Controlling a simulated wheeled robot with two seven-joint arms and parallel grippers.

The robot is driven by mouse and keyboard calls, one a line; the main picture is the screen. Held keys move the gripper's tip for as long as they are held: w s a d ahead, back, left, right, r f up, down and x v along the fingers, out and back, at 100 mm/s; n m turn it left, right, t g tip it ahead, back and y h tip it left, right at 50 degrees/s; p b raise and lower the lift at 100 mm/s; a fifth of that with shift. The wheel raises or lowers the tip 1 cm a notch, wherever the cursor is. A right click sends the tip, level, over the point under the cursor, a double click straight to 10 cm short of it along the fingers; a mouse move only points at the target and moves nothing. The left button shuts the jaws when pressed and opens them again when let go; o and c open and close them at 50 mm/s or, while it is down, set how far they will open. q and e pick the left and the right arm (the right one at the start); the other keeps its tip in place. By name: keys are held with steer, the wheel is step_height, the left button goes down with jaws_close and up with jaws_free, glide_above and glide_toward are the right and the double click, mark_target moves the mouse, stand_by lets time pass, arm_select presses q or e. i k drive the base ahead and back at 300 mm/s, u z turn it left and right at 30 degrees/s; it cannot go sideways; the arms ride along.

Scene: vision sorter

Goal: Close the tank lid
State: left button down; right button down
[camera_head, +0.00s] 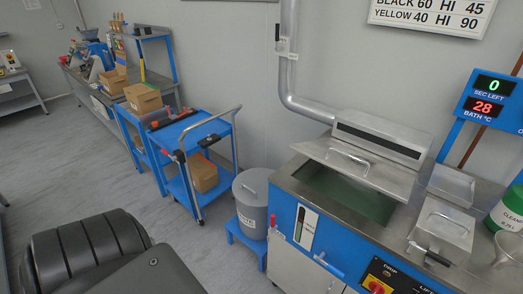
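The tank lid (376,177) is a grey metal plate with a bar handle (347,158). It is raised at the back of the tank, in front of a metal hood (378,141). Below it the tank (345,196) is open and shows a dark green inside. The tank is set in the metal top of a blue and grey machine at the right. Neither of my grippers is in view.
A smaller metal box with a handle (442,228) stands right of the tank. A green and white container (509,210) is at the far right. A grey lidded bin (252,203) and a blue cart (197,157) stand left of the machine. Floor is clear at the left.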

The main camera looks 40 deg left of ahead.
mark_target(394, 182)
steer(key=u, duration=0.4)
steer(key=k, duration=1)
steer(key=z, duration=0.2)
steer(key=i, duration=0.5)
steer(key=z, duration=0.7)
steer(key=i, duration=0.75)
steer(key=u, duration=0.7)
steer(key=i, duration=0.55)
steer(key=u, duration=0.6)
